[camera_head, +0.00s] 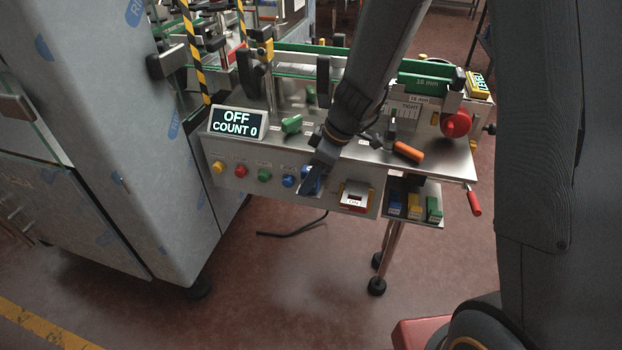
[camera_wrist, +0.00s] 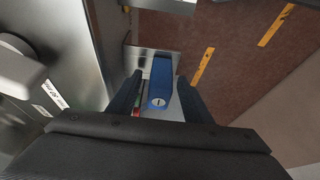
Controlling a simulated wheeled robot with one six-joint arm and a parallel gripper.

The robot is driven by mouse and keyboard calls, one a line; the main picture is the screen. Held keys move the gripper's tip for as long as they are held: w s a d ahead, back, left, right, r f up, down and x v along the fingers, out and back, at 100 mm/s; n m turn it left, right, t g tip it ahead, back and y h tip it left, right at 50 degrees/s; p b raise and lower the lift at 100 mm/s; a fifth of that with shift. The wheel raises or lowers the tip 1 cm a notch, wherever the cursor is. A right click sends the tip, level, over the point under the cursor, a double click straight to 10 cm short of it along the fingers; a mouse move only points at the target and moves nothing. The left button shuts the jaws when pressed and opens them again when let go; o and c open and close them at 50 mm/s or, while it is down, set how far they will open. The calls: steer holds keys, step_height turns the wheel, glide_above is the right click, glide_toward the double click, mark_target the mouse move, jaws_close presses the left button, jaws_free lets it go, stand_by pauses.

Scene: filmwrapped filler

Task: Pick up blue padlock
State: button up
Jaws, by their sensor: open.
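The blue padlock (camera_wrist: 159,83) shows in the wrist view with its round keyhole face toward the camera. Its top end meets a metal plate (camera_wrist: 142,58). My gripper (camera_wrist: 160,80) is open, with one dark finger on each side of the padlock. I cannot tell whether either finger touches it. In the head view, my gripper (camera_head: 310,182) is at the front panel of the steel machine, right of the round blue button. A blue patch, likely the padlock (camera_head: 314,180), shows there, mostly hidden by the fingers.
The panel (camera_head: 228,173) has yellow, red, green and blue buttons, with a switch (camera_head: 355,196) right of my gripper. A tray (camera_head: 399,213) holds blue, yellow and green blocks. An orange handle (camera_head: 408,151) lies on the top. The floor in front is mostly clear.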

steer(key=c, duration=1.1)
jaws_close()
steer(key=shift+r, duration=0.15)
